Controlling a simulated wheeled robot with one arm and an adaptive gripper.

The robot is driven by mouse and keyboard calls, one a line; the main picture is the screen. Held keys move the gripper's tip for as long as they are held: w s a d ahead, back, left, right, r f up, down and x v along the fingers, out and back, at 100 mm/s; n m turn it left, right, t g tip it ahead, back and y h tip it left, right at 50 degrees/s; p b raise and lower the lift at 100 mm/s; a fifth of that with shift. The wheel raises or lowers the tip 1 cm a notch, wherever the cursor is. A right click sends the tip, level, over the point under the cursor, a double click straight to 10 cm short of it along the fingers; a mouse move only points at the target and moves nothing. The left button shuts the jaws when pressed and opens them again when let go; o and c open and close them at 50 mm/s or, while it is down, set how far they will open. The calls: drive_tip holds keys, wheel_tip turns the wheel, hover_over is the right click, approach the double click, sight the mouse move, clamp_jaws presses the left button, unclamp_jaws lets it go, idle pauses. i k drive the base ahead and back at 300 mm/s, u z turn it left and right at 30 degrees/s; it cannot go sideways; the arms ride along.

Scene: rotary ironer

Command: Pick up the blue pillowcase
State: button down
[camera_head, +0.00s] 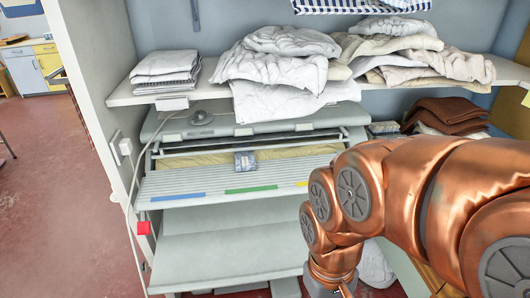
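A small folded blue-grey patterned cloth (245,161) lies on the rotary ironer (170,183), at the middle of its padded roller area. It may be the blue pillowcase, but I cannot be sure. A blue-and-white patterned cloth (360,5) also shows at the top edge, partly cut off. My copper arm reaches in from the right and bends down to the bottom edge, right of the ironer's front. My gripper's fingers are out of frame below, so what they hold is hidden.
A shelf (125,95) above the ironer holds folded white cloths (166,66), a white heap (278,62) hanging over its edge, and beige cloths (400,47). Brown folded cloths (448,112) lie at right. A red button (143,228) is at the ironer's left. Open floor (50,200) lies left.

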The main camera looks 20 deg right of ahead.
sight(244, 161)
drive_tip(key=u, duration=2.65)
drive_tip(key=i, duration=1.8)
drive_tip(key=z, duration=2.9)
drive_tip(key=i, duration=0.5)
drive_tip(key=u, duration=0.05)
